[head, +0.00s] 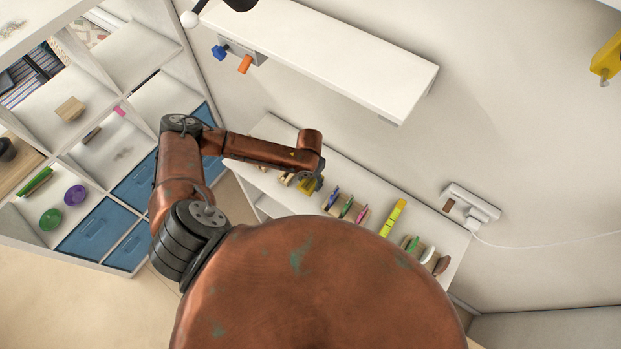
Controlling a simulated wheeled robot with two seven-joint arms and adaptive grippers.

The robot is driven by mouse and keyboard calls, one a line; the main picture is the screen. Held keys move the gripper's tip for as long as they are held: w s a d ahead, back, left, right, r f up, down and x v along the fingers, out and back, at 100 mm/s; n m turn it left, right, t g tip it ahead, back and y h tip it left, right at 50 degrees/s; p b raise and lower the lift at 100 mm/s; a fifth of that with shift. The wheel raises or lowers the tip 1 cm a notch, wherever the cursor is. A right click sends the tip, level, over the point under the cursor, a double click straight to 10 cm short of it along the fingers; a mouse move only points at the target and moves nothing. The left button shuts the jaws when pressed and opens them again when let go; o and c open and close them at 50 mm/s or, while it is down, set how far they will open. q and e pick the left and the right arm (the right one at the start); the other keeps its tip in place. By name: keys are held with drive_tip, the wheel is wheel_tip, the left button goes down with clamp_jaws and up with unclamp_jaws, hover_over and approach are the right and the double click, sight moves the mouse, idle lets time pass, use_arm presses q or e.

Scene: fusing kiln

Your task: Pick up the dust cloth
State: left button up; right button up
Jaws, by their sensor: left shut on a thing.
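My left arm reaches over a low white shelf top, and my left gripper (312,183) points down at its back left part. The gripper is small and partly hidden by the arm's last link. It is shut on a small yellow thing, which I take to be the dust cloth (306,187). Only part of the yellow shows, beside the fingers, and I cannot tell whether it still touches the shelf top. My right gripper is not in view.
The low white shelf (456,242) also holds several small coloured items in wooden holders and a yellow-green bar (392,218). A white wall shelf (330,50) hangs above. A cubby unit with blue bins (95,229) stands left. A power strip (470,203) is on the wall.

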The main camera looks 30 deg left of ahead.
use_arm(q)
drive_tip(key=s+r+p, duration=0.2)
drive_tip(key=r, duration=0.1)
drive_tip(key=s+r+p, duration=0.1)
drive_tip(key=shift+s+a+r, duration=0.2)
drive_tip(key=shift+s+r, duration=0.1)
drive_tip(key=shift+r, duration=0.05)
drive_tip(key=s+r, duration=0.4)
drive_tip(key=s, duration=0.5)
drive_tip(key=shift+s+a+r, duration=0.15)
drive_tip(key=shift+s+a, duration=0.15)
drive_tip(key=shift+s, duration=0.05)
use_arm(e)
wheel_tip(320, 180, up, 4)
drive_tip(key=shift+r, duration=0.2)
use_arm(q)
drive_tip(key=shift+o, duration=1.4)
drive_tip(key=c, duration=0.4)
drive_tip(key=shift+w, duration=0.1)
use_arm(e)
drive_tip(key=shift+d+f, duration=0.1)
